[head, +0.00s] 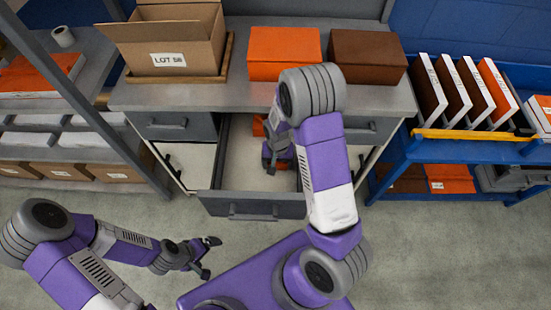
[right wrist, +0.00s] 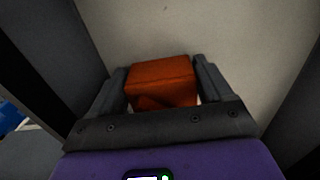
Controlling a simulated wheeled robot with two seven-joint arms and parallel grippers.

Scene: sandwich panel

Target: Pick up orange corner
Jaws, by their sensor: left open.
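The orange corner (right wrist: 162,82) is a small orange block inside the open drawer (head: 237,160). In the head view only a bit of it (head: 259,126) shows beside my right arm. My right gripper (head: 279,160) reaches down into the drawer. In the right wrist view its two fingers (right wrist: 162,88) stand on either side of the block, very close to its sides. I cannot tell whether they press on it. My left gripper (head: 209,257) is open and empty, low over the floor in front of the drawer.
On the bench above the drawer stand an open cardboard box (head: 168,42), an orange box (head: 283,50) and a brown box (head: 366,56). A blue rack (head: 400,150) with upright panels stands at right, a grey shelf (head: 62,110) at left. The drawer walls are close around my right gripper.

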